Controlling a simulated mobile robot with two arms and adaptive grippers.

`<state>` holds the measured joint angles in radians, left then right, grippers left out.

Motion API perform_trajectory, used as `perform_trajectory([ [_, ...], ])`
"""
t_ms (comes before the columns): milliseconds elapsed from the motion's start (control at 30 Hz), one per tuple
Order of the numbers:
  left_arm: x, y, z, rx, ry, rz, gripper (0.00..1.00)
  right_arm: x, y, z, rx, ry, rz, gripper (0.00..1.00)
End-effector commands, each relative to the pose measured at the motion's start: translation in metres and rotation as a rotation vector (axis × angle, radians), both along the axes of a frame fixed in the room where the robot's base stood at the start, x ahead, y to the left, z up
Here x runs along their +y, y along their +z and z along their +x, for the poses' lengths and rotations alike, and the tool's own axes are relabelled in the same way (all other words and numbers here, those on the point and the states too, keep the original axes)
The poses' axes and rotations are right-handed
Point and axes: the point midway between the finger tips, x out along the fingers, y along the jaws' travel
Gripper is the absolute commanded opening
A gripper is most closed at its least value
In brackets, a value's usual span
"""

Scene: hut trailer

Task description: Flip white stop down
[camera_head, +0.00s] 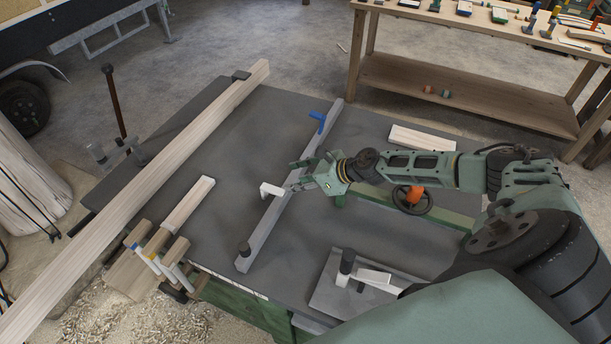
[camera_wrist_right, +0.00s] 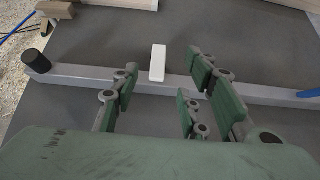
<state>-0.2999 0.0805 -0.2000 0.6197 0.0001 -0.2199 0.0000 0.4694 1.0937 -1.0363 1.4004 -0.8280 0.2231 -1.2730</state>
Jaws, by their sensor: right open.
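The white stop (camera_head: 271,190) is a small white block on the long grey rail (camera_head: 262,222) across the dark table. It looks raised above the rail, with one end bent down to it. In the right wrist view the white stop (camera_wrist_right: 158,62) stands across the rail, between and beyond the fingers. My right gripper (camera_head: 291,175) is open and empty, just right of the stop. In the right wrist view its green fingers (camera_wrist_right: 165,88) are spread apart, and no contact with the stop shows. My left gripper is not in view.
A blue stop (camera_head: 318,121) sits farther along the same rail, and a dark knob (camera_head: 244,249) stands at its near end. A long timber beam (camera_head: 150,190) lies along the table's left side.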

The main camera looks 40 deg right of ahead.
Motion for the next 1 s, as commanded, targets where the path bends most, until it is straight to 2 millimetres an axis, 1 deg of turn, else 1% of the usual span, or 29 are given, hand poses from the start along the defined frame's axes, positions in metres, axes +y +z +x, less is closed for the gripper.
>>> perform_trajectory([
  [33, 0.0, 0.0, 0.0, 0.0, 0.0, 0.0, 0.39, -0.004, 0.004, -0.008, 0.002, 0.001, -0.002, 0.41],
  [100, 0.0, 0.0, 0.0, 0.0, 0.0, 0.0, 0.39, -0.008, 0.01, -0.014, 0.001, -0.001, -0.002, 0.41],
  [267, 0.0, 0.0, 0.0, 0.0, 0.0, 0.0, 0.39, -0.012, 0.018, -0.022, 0.0, 0.0, 0.002, 0.41],
  [867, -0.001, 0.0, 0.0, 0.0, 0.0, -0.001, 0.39, -0.013, 0.019, -0.022, -0.001, 0.001, 0.001, 0.41],
  [1000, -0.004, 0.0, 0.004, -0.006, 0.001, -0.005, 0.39, -0.012, 0.019, -0.022, -0.001, 0.001, 0.001, 0.41],
])
